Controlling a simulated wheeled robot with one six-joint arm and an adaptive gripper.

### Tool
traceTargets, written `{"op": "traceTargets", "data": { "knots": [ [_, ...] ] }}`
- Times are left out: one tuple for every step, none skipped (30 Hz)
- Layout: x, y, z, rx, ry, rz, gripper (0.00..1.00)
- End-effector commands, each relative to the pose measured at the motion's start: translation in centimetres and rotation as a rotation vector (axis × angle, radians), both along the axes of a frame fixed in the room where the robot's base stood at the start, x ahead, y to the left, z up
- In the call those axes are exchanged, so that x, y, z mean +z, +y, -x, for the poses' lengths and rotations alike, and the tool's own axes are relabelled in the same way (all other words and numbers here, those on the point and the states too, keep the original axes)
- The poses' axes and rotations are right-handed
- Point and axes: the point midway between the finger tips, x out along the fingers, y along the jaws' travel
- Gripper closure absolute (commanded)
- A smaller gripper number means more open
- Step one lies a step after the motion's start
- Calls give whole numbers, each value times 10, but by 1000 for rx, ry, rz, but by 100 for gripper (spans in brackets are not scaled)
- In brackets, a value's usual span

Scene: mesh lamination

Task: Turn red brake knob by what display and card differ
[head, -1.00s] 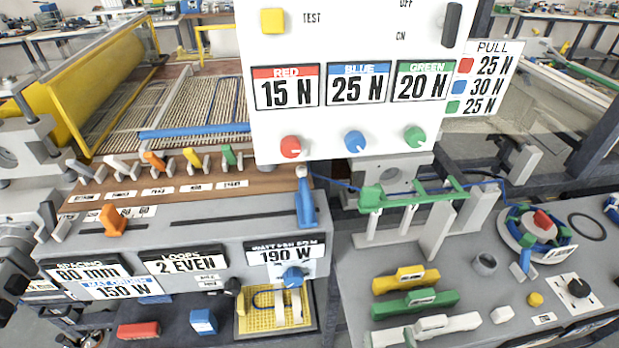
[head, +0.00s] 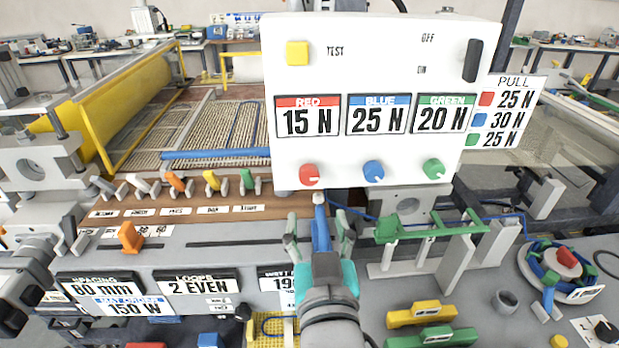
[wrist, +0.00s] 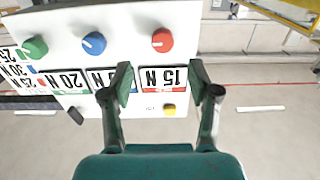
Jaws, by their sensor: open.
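The white panel (head: 370,60) shows three displays: RED 15 N (head: 308,117), BLUE 25 N (head: 378,115) and GREEN 20 N (head: 443,114). Below them are the red knob (head: 309,174), the blue knob (head: 373,171) and the green knob (head: 433,168). The PULL card (head: 503,112) at the panel's right reads red 25 N, blue 30 N, green 25 N. My gripper (head: 318,226) is open and empty, below the red knob in the head view. In the wrist view the panel appears upside down, with the red knob (wrist: 162,40) beyond my open fingers (wrist: 160,85).
A yellow test button (head: 297,53) and a dark switch (head: 473,60) are on the panel. Coloured levers (head: 178,182) line the left bench. A green-topped stand (head: 430,230) and a cable reel (head: 560,265) stand right of my arm.

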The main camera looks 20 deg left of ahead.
Motion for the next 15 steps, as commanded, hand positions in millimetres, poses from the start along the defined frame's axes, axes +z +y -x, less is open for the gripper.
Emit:
{"op": "traceTargets", "data": {
  "knots": [
    [4, 2, 0, 2, 0, -4, 39],
    [6, 3, 0, 2, 0, -5, 39],
    [7, 4, 0, 2, 0, -6, 39],
    [7, 5, -2, 2, 0, -6, 39],
    [8, 5, -3, 2, 1, -7, 39],
    [8, 6, -6, 2, 1, -7, 39],
    [7, 8, -9, 2, 1, -7, 39],
    [7, 9, -12, 2, 1, -6, 39],
    [7, 11, -17, 2, 0, -6, 39],
    [7, 13, -22, 2, 0, -6, 39],
    [7, 15, -27, 1, 0, -6, 39],
    [7, 17, -33, 0, 0, -6, 39],
    [7, 19, -38, 0, 1, -6, 39],
    [7, 22, -43, 0, 0, -6, 39],
    [7, 25, -50, 1, 0, -6, 39]
  ]
}}
